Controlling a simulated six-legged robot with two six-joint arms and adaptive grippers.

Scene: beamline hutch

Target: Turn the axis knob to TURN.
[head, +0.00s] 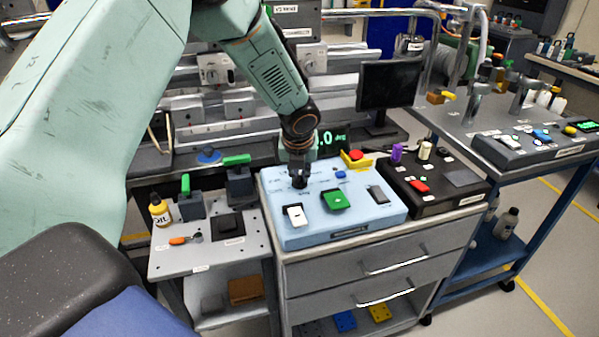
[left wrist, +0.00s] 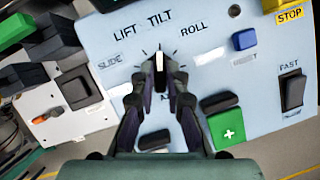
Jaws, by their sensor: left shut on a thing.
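The axis knob (left wrist: 159,70) is a dark knob with a white pointer line on the pale blue control panel (head: 330,232). In the left wrist view its line points up, toward the TILT label (left wrist: 160,18). SLIDE (left wrist: 110,60), LIFT (left wrist: 124,33) and ROLL (left wrist: 194,29) labels stand around it. I cannot make out a TURN label. My left gripper (left wrist: 159,84) is shut on the knob, one finger on each side. In the head view the left gripper (head: 300,181) comes down onto the panel's back left and hides most of the knob. My right gripper is not in view.
On the same panel are a green button (left wrist: 226,127), a blue button (left wrist: 244,39), a black rocker switch (left wrist: 292,92) and a white switch (head: 295,215). A red stop button (head: 356,156) on yellow stands behind. A black control box (head: 432,203) adjoins on the right.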

